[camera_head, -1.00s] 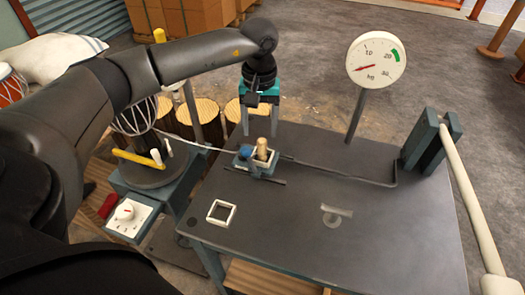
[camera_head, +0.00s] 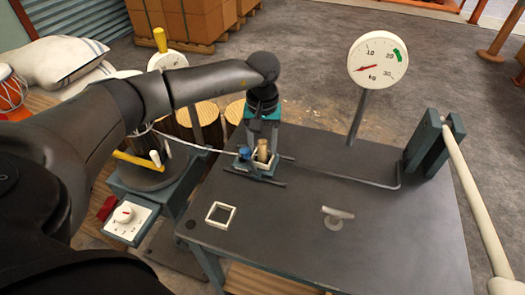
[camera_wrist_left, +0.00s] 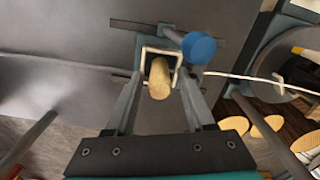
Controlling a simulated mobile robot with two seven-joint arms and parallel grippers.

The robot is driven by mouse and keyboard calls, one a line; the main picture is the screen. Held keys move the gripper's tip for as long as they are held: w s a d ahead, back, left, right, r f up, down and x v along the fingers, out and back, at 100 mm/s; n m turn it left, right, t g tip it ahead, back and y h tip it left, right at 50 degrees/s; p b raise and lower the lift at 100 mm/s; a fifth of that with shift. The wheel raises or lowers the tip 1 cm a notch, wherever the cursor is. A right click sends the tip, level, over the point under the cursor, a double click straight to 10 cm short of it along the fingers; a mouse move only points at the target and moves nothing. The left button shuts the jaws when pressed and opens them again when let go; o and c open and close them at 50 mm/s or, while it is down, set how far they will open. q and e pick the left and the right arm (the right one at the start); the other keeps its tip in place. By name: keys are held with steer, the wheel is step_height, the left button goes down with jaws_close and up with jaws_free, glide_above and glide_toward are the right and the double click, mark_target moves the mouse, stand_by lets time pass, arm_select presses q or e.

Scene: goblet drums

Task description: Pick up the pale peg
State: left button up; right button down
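The pale peg (camera_head: 263,151) stands upright in a small square holder (camera_head: 258,172) on the dark bench. It also shows from above in the left wrist view (camera_wrist_left: 159,79), inside the holder's pale square rim. My left gripper (camera_head: 262,139) is over the peg, pointing down. In the left wrist view its two fingers (camera_wrist_left: 160,84) are spread on either side of the peg, with gaps visible. Whether either finger touches the holder, I cannot tell. My right gripper is not in view.
A blue round knob (camera_wrist_left: 198,47) sits right beside the holder, close to one finger. A cord runs from there to the drum stand at left. A dial gauge (camera_head: 378,60) stands behind. A white square frame (camera_head: 220,215) and small T-shaped piece (camera_head: 335,216) lie on the bench.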

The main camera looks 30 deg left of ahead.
arm_select(q)
jaws_close()
steer(key=shift+r, duration=0.1)
stand_by(0.4)
